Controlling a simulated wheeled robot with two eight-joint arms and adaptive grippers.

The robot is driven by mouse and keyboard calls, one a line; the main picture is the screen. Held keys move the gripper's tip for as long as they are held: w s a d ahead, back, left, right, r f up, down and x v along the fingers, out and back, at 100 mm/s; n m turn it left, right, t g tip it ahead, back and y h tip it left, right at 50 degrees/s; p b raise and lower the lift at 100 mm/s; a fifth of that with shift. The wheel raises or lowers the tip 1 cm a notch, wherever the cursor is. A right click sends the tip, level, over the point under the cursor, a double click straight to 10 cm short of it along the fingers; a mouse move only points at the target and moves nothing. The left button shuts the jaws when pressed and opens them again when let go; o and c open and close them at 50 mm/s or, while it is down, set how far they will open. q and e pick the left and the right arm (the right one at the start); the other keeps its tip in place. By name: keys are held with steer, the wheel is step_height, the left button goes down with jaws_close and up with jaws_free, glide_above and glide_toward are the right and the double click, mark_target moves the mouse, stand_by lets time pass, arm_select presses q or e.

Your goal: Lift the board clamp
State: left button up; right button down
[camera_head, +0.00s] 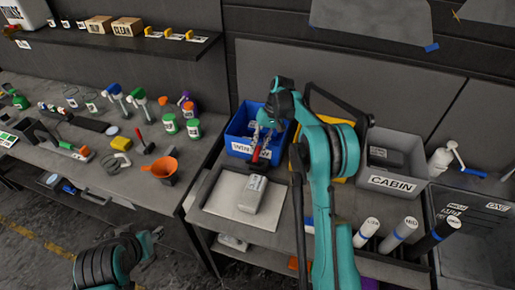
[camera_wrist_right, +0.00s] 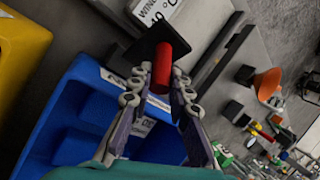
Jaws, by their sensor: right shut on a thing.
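My right gripper (camera_head: 262,138) reaches down at the front of the blue bin (camera_head: 240,133) on the right-hand bench. In the right wrist view its fingers (camera_wrist_right: 160,90) are closed on the red grip of a thing with a flat black plate, which I take for the board clamp (camera_wrist_right: 162,66). In the head view the board clamp shows as a small red and dark piece (camera_head: 255,156) below the fingers, partly hidden by them. I cannot tell whether it touches anything below. My left gripper (camera_head: 150,243) is low at the left, dark and small; its jaws are unclear.
A grey labelled block (camera_head: 250,192) lies on a pale sheet (camera_head: 222,197) in front of the blue bin. A yellow bin (camera_wrist_right: 22,50), a grey CABIN bin (camera_head: 392,183) and upright film rolls (camera_head: 400,232) stand close by. Bottles and an orange funnel (camera_head: 165,168) are on the left bench.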

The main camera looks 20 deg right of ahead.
stand_by(0.3)
steer(key=c, duration=1.4)
jaws_free()
steer(key=v, duration=1.2)
steer(key=shift+w+d, duration=0.1)
steer(key=shift+d, duration=0.05)
